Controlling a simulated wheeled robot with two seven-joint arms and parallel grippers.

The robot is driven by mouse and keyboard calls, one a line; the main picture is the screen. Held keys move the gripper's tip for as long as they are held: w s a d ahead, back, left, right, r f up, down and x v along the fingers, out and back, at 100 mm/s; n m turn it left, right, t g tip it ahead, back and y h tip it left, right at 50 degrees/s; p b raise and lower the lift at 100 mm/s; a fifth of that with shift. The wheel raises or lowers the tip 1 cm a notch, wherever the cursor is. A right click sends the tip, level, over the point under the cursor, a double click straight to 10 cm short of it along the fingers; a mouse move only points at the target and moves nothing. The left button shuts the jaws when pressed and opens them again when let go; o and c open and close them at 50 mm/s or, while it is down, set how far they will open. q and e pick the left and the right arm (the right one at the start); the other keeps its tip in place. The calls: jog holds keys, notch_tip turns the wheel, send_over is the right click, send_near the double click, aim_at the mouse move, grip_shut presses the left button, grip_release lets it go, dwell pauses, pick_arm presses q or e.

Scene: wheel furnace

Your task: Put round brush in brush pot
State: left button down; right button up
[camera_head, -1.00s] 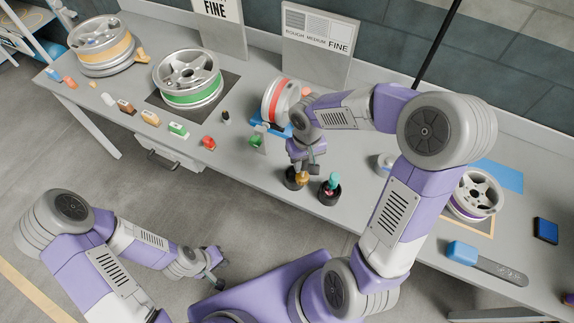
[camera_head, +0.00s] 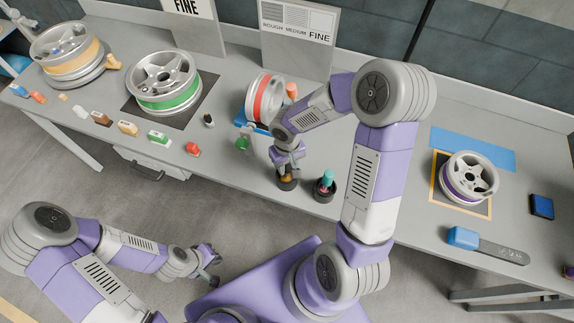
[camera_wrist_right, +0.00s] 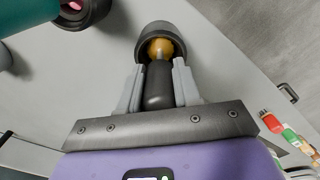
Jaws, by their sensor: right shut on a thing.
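My right gripper (camera_wrist_right: 158,88) is shut on the dark handle of the round brush (camera_wrist_right: 159,85). The brush's amber round end (camera_wrist_right: 162,47) lies at the mouth of a black brush pot (camera_wrist_right: 168,30); how deep it reaches I cannot tell. In the head view, my right gripper (camera_head: 288,166) is right above that pot (camera_head: 287,185), near the bench's front edge, and hides most of the brush. My left gripper (camera_head: 212,258) is away from the bench at lower left; its jaws are too small to read.
A second black pot (camera_head: 324,193) with a teal-topped item stands close to the right. A red-banded wheel (camera_head: 265,97) stands behind the gripper. A green-banded wheel (camera_head: 165,80) and small coloured blocks lie left. A purple-banded wheel (camera_head: 470,178) and blue-ended tool (camera_head: 463,237) lie right.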

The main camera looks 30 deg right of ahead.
jog(key=shift+w, duration=0.1)
jog(key=shift+f, duration=0.2)
jog(key=o, duration=1.1)
jog(key=shift+c, duration=0.2)
jog(key=shift+r, duration=0.15)
notch_tip(320, 180, up, 12)
jog(key=p, duration=0.2)
jog(key=shift+p, duration=0.35)
